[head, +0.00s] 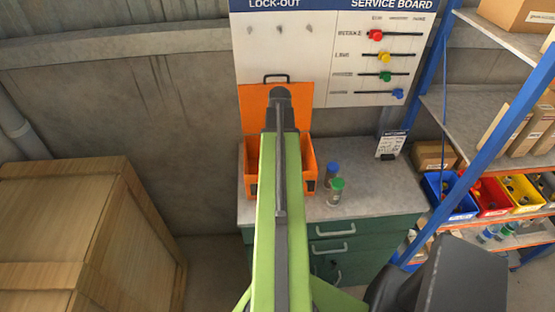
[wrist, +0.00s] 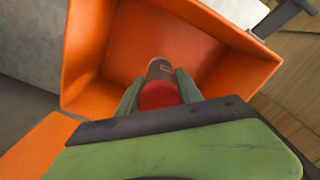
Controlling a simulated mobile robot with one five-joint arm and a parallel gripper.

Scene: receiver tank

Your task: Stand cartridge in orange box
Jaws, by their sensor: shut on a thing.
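The orange box (head: 308,165) stands with its lid raised at the left end of the grey bench top in the head view. In the wrist view the orange box (wrist: 88,50) opens below my gripper, and its bare floor and walls show. My gripper (wrist: 159,88) is shut on the cartridge (wrist: 160,94), a cylinder with a red end and a brownish-grey part beyond it. The cartridge is over or inside the box opening; I cannot tell whether it touches the floor. In the head view my arm hides the gripper and the cartridge.
A blue-capped jar (head: 332,172) and a green-capped jar (head: 336,190) stand just right of the box. A small sign (head: 391,145) is at the bench's back right. A shelf rack with coloured bins (head: 449,195) is at right, a wooden crate (head: 85,235) at left. The bench's front right is clear.

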